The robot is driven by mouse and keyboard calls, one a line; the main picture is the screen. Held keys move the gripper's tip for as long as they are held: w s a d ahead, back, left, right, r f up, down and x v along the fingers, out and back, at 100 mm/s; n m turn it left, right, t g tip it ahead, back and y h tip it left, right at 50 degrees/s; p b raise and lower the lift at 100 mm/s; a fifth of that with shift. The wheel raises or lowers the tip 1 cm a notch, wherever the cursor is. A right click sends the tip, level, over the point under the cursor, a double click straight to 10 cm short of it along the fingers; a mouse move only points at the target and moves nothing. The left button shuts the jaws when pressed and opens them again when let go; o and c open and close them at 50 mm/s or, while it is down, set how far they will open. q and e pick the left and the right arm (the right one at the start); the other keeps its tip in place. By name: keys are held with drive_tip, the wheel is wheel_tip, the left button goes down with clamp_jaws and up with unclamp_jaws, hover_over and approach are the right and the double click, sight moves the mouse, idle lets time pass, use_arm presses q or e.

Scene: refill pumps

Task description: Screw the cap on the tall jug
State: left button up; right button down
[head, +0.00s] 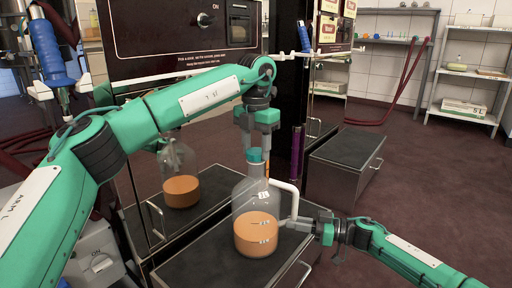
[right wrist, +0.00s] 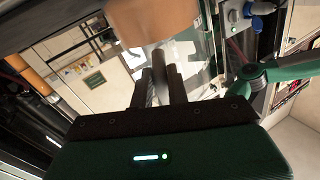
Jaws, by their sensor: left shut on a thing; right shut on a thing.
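The tall jug (head: 256,232) is clear, with orange-brown liquid in its lower part and a white side handle (head: 293,190). It stands upright on a dark cabinet top. Its liquid-filled body (right wrist: 150,20) also shows at the top of the right wrist view.
A glossy dark panel (head: 140,50) stands behind, with what looks like the jug's reflection (head: 181,190) in it. The cabinet top (head: 190,268) is bare around the jug. Another low dark cabinet (head: 345,150) stands behind right. The floor at right is clear.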

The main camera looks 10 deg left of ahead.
use_arm(q)
drive_tip(key=shift+m, duration=0.9)
drive_tip(key=o, duration=1.2)
drive_tip(key=shift+c, duration=0.2)
wheel_tip(320, 180, up, 12)
use_arm(e)
drive_tip(key=c, duration=1.3)
unclamp_jaws()
